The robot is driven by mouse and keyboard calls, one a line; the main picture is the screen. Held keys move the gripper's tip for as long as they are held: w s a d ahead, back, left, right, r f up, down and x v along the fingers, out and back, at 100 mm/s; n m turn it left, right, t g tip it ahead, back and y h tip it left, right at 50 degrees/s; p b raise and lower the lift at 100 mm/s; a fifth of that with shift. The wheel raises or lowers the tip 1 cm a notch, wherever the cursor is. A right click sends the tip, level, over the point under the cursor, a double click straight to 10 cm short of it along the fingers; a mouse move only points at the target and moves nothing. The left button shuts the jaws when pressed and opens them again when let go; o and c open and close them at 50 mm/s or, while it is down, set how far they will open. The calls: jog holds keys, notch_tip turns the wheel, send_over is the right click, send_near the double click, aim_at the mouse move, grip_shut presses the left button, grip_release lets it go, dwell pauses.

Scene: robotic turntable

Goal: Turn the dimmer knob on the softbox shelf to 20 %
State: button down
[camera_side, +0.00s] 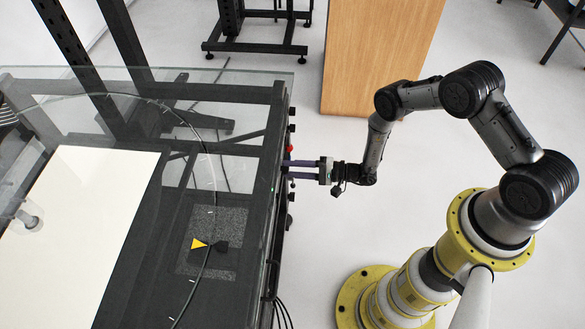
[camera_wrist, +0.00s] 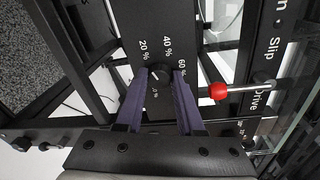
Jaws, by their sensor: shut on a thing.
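The dimmer knob (camera_wrist: 160,74) is a small black knob on a dark panel, with a short pale mark on it, too small to read surely. White labels 20 % (camera_wrist: 144,50), 40 % (camera_wrist: 167,46) and 60 % (camera_wrist: 183,66) stand around it, and another label sits below it between the fingers. My gripper (camera_wrist: 162,76) has two purple fingers, one on each side of the knob, shut on it. In the side view my gripper (camera_side: 288,169) reaches the right front edge of the turntable frame; the knob is hidden there.
A red-tipped lever (camera_wrist: 220,91) sticks out just right of my fingers in the wrist view, near the words Slip and Drive. In the side view a glass top (camera_side: 60,115) covers the dark frame, with a white softbox panel (camera_side: 85,225) at left. Several black knobs line the edge.

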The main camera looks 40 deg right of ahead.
jog(key=shift+n, duration=0.6)
jog(key=c, duration=0.5)
grip_release()
jog(key=shift+c, duration=0.2)
jog(key=shift+s, duration=0.1)
jog(key=v, duration=1.3)
jog(key=shift+s+d, duration=0.25)
jog(key=shift+s, duration=0.05)
jog(key=shift+a, duration=0.15)
